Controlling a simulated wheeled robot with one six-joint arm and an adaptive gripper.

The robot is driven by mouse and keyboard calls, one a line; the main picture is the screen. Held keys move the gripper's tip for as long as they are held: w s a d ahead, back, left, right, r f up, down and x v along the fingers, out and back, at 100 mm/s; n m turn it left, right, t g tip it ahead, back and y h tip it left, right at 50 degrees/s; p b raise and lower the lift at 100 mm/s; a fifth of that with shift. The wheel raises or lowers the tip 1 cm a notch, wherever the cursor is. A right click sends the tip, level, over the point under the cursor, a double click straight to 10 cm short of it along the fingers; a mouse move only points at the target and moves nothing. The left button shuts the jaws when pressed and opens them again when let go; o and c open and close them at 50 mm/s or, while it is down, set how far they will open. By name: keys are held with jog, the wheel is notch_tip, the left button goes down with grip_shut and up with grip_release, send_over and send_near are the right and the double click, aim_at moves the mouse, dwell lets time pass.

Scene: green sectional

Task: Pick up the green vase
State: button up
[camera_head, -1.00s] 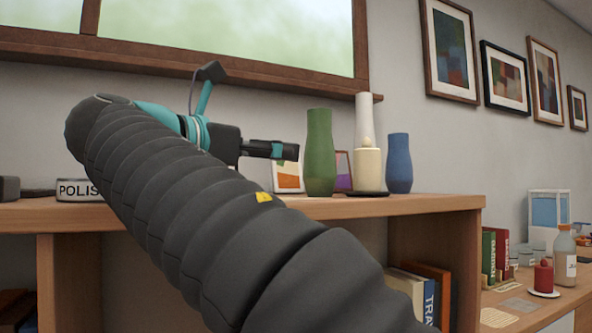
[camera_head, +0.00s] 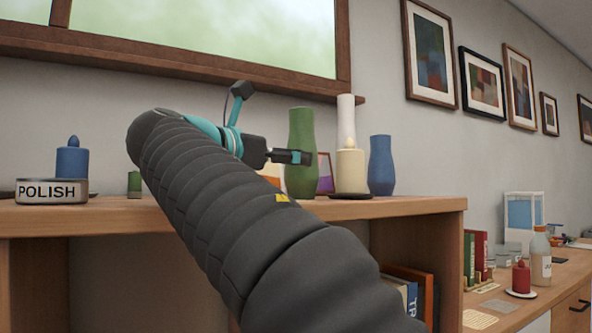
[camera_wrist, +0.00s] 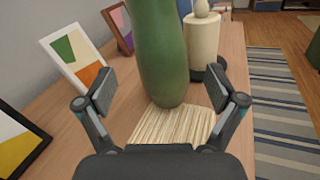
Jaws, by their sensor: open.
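The green vase (camera_head: 301,150) stands upright on the wooden shelf top. In the wrist view the vase (camera_wrist: 162,55) rises between and just beyond the two fingers, with its top cut off by the frame. My gripper (camera_wrist: 163,95) is open and empty, its fingers spread to either side of the vase's lower body. In the head view my gripper (camera_head: 292,157) is level with the vase's middle and overlaps its left edge. I cannot tell whether a finger touches it. The vase's base is close to a woven straw mat (camera_wrist: 178,128).
A cream candle (camera_head: 350,170) on a dark dish stands just right of the vase, with a white vase (camera_head: 346,115) behind it and a blue vase (camera_head: 381,165) beyond. Picture frames (camera_wrist: 75,55) stand left. A polish tin (camera_head: 52,191) sits far left.

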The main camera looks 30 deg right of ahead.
jog(key=shift+x, duration=2.4)
jog(key=shift+s+f, duration=0.1)
jog(key=shift+s, duration=0.05)
grip_shut()
